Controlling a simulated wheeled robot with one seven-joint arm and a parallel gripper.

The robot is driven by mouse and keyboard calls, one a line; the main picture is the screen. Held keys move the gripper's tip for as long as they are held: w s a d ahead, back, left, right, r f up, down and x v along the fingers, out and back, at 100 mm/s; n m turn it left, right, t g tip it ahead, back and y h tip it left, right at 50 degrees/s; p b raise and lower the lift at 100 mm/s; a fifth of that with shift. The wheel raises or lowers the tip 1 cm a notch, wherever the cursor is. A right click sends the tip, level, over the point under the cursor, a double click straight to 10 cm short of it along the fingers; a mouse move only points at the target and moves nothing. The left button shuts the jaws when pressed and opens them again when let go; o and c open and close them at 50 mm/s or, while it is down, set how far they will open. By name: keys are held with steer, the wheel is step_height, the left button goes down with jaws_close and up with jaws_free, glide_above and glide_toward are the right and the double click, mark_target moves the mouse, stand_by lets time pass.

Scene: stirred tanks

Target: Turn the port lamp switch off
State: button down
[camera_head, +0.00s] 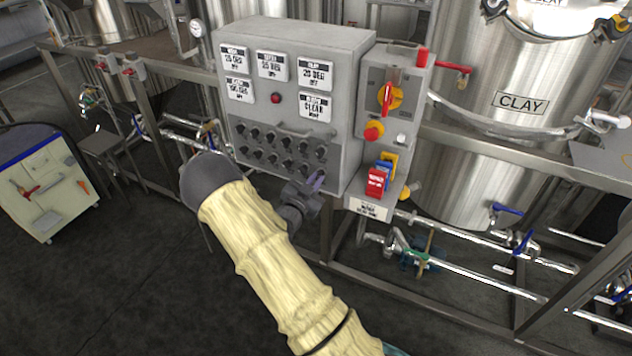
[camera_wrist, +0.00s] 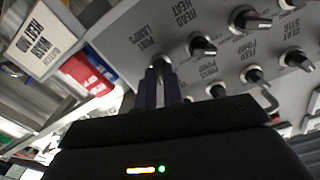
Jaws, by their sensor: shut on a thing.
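The port lamp switch (camera_wrist: 161,61) is a small dark rotary knob on the grey control panel, with its printed label just above it in the wrist view. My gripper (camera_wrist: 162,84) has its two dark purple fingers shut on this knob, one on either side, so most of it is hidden. In the head view my gripper (camera_head: 317,181) reaches the lower right end of the panel's knob rows. The switch itself is hidden there, and its setting cannot be read.
The grey control box (camera_head: 357,125) carries several displays, a red lamp (camera_head: 275,98) and rows of similar knobs close beside my gripper. A side box (camera_head: 371,92) holds a red-and-yellow switch, a red button and coloured tags (camera_head: 377,183). Rails, pipes and a clay tank (camera_head: 480,140) stand to the right.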

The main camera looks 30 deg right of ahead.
steer(key=shift+a+n, duration=0.1)
steer(key=shift+n, duration=4.8)
steer(key=c, duration=1.5)
jaws_free()
steer(key=b+v, duration=0.1)
steer(key=v, duration=1.6)
steer(key=shift+s+a, duration=0.1)
steer(key=shift+f, duration=0.1)
